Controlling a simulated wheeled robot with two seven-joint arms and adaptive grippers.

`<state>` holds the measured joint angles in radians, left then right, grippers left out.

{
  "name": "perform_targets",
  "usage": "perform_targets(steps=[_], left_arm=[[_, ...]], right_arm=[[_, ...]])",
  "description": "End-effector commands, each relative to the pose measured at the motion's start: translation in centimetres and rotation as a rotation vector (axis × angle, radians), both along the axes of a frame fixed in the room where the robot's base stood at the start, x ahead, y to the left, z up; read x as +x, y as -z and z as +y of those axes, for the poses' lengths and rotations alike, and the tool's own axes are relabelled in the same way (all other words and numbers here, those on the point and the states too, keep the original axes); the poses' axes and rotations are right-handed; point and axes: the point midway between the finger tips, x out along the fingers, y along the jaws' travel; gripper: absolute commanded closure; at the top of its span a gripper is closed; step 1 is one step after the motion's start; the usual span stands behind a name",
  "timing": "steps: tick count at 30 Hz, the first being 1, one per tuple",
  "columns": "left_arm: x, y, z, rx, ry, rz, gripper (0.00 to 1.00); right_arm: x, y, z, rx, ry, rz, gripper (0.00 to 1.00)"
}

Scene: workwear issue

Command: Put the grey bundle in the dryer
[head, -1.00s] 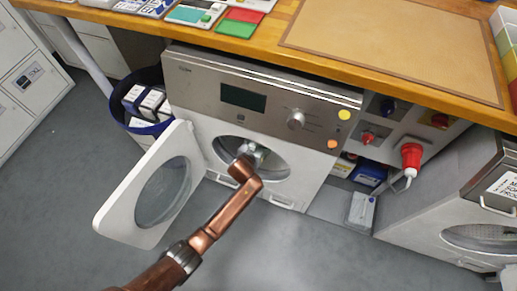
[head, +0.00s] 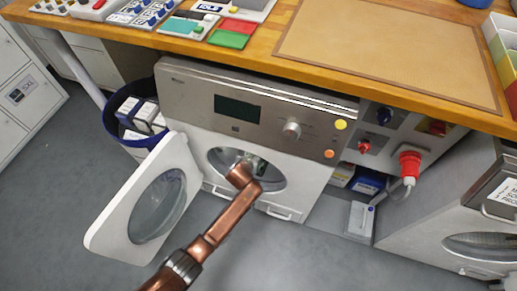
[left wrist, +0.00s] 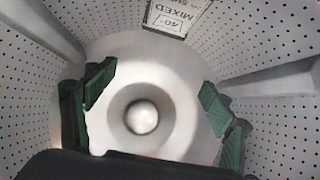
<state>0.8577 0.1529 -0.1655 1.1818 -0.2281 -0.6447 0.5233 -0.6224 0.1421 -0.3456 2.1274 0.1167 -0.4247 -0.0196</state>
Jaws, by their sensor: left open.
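The pale back of the drum with a round hub (left wrist: 142,117) lies ahead. I cannot make out a grey bundle in either view. My right gripper is not in view.
A label reading "40° MIXED" (left wrist: 178,14) shows at the top of the drum. A blue-rimmed bin of boxes (head: 122,128) stands left of the dryer, behind the door. The wooden bench (head: 290,75) overhangs above. A red plug (head: 410,163) juts out at the right.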

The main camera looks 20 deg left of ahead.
Motion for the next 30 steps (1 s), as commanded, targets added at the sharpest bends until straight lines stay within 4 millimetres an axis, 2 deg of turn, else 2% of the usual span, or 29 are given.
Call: perform_targets(steps=[11,30], left_arm=[[-0.9,-0.3,0.0,-0.001,-0.001,0.002,0.24],[-9.0,-6.1,0.3,-0.001,0.0,0.001,0.24]], right_arm=[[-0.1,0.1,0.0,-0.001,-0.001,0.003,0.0],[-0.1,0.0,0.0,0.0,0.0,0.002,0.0]])
